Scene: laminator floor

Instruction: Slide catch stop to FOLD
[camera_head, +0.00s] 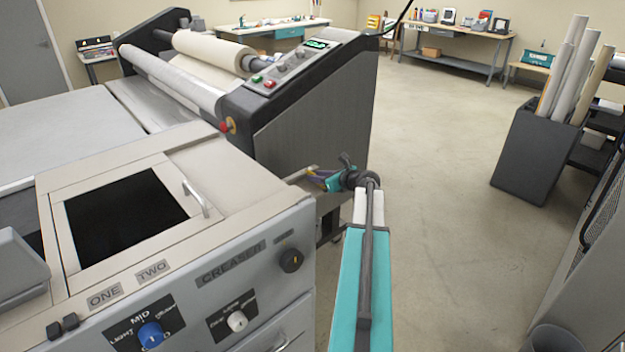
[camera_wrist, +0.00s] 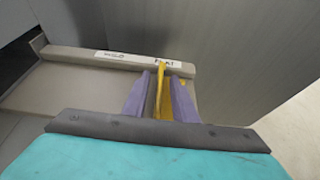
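The catch stop shows in the wrist view as a narrow yellow tab (camera_wrist: 160,88) at a pale rail (camera_wrist: 75,57). The rail has two small white labels: a left one (camera_wrist: 112,55) and a right one (camera_wrist: 166,63), whose words are too blurred to read surely. My gripper (camera_wrist: 161,76) has two purple fingers standing apart, one on each side of the tab. A gap seems to show between tab and fingers. In the head view my gripper (camera_head: 312,174) reaches the machine's right end, below the roller unit; the catch is too small to make out there.
The grey machine front (camera_head: 262,270) with knobs and a dark window stands at the left. The roller laminator (camera_head: 315,110) rises behind my gripper. A dark bin of rolls (camera_head: 535,150) stands at the right. The floor (camera_head: 440,150) between is clear.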

